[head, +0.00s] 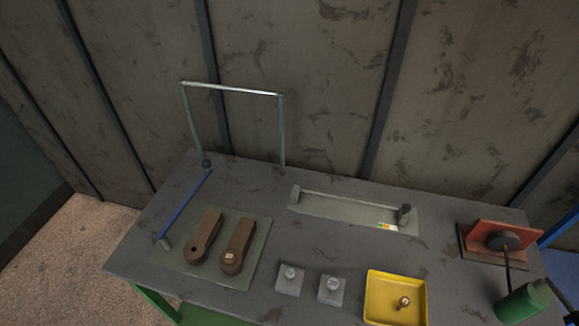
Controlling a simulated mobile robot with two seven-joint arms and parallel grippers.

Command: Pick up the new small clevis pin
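Two small grey blocks stand side by side at the front middle of the bench in the head view. The left block (289,287) carries a round grey pin head (290,272) with a mark too small to read. The right block (331,296) carries a similar pin head (332,283), also marked. I cannot tell for sure which is the new small clevis pin. A small brownish piece with a round head (404,301) lies in the yellow tray (372,300); it may be another pin. Neither of my grippers is in view.
Two brown lever arms (204,236) lie on a greenish mat (256,255) at left, beside a blue rod (186,205). A metal frame (231,90) rises behind.

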